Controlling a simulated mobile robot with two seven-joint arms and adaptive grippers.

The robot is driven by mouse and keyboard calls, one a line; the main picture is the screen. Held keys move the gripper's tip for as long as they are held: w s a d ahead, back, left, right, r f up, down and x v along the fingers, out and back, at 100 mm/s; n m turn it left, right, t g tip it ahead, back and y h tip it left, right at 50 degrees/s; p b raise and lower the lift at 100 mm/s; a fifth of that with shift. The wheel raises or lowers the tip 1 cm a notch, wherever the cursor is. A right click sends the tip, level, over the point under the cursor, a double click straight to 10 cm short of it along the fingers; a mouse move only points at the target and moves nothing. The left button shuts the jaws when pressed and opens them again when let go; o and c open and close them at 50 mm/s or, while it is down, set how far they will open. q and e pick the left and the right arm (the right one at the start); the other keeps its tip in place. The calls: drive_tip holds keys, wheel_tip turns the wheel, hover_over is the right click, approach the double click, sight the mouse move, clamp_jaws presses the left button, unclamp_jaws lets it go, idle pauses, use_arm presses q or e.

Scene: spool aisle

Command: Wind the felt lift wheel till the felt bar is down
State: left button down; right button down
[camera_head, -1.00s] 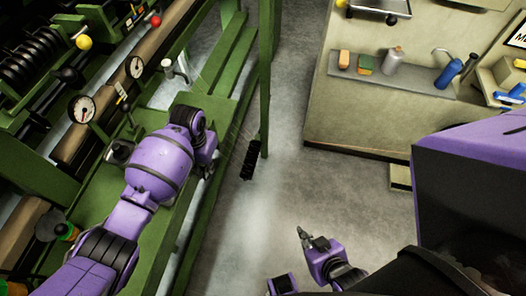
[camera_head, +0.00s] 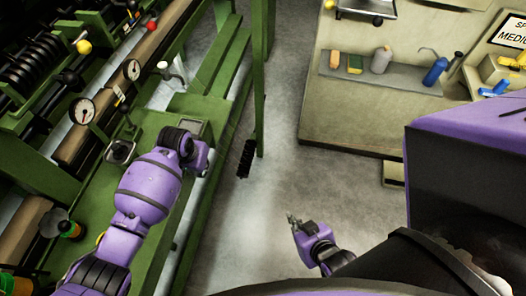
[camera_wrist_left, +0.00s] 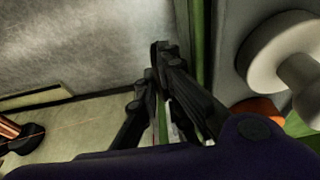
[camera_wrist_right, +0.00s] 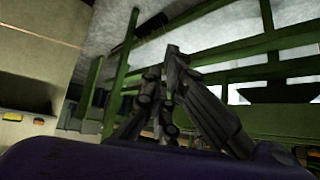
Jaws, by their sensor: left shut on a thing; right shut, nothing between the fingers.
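My left arm reaches over the green machine's ledge in the head view, and its wrist hides the fingers there. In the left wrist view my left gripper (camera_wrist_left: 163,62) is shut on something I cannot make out. A pale round knob (camera_wrist_left: 288,52) is right of these fingers, apart from them. My right gripper (camera_head: 293,219) is shut and empty over the floor; it also shows in the right wrist view (camera_wrist_right: 168,70). I cannot clearly pick out the felt lift wheel or the felt bar; the left wrist may cover the wheel.
The green machine (camera_head: 215,105) fills the left, with gauges (camera_head: 82,110), a long brown roller (camera_head: 164,38) and yellow and red knobs. A black brush (camera_head: 246,158) is beside a green post. A cabinet (camera_head: 345,130) with bottles and sponges stands right.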

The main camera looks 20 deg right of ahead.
use_arm(q)
drive_tip(key=shift+s+a+t+h, duration=0.2)
drive_tip(key=shift+t+h, duration=0.2)
drive_tip(key=shift+t, duration=0.2)
drive_tip(key=shift+s+f+t+h, duration=0.1)
drive_tip(key=shift+f+t+h, duration=0.1)
drive_tip(key=shift+t+h, duration=0.3)
drive_tip(key=shift+s+f+t+h, duration=0.1)
drive_tip(key=shift+t+h, duration=0.2)
drive_tip(key=shift+t, duration=0.3)
drive_tip(key=shift+a, duration=0.1)
drive_tip(key=c, duration=2.2)
unclamp_jaws()
